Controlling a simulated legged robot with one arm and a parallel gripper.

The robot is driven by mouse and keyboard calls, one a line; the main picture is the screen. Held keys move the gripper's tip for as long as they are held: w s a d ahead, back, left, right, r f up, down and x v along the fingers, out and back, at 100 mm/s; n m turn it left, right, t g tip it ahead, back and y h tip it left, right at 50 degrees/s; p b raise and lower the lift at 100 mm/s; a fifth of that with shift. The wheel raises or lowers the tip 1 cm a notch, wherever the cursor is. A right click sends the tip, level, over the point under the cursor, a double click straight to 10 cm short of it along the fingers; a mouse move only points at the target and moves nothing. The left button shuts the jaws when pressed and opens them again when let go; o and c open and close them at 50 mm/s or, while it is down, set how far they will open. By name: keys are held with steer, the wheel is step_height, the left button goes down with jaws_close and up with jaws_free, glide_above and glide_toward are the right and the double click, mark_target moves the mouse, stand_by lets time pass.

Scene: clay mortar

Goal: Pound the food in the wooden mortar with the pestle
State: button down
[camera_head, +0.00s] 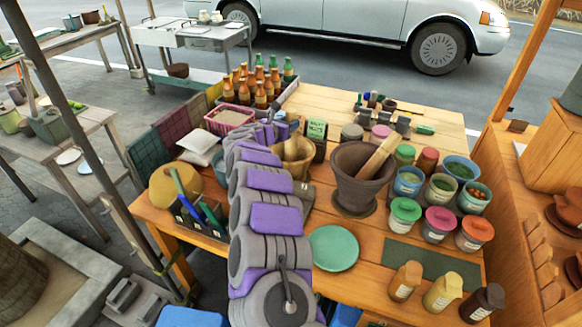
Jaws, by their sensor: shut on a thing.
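The wooden mortar (301,168) stands on the table just right of my arm, and its left side is partly hidden by the arm. My gripper (284,129) is at the far end of the purple and grey arm, above and behind the mortar's rim. It is shut on the wooden pestle (289,148), which shows only in part at the mortar's mouth. The fingertips are small and partly hidden. I cannot see the food inside, nor how deep the pestle sits.
A dark clay mortar (356,190) with its own tilted pestle (382,156) stands to the right. A green plate (334,248) lies in front. Lidded pots (404,214) crowd the right, bottles (262,92) the back left. A black caddy (200,219) sits left of my arm.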

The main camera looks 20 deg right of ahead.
mark_target(288, 115)
step_height(288, 115, up, 3)
steer(key=shift+d+r+p, duration=0.1)
steer(key=shift+r+p, duration=0.1)
steer(key=shift+p, duration=0.15)
steer(key=shift+f, duration=0.1)
steer(key=shift+f+b, duration=0.7)
steer(key=shift+f, duration=2)
steer(key=shift+r, duration=0.1)
step_height(288, 115, up, 5)
steer(key=shift+r+p, duration=0.2)
steer(key=shift+p, duration=0.45)
steer(key=shift+f, duration=0.1)
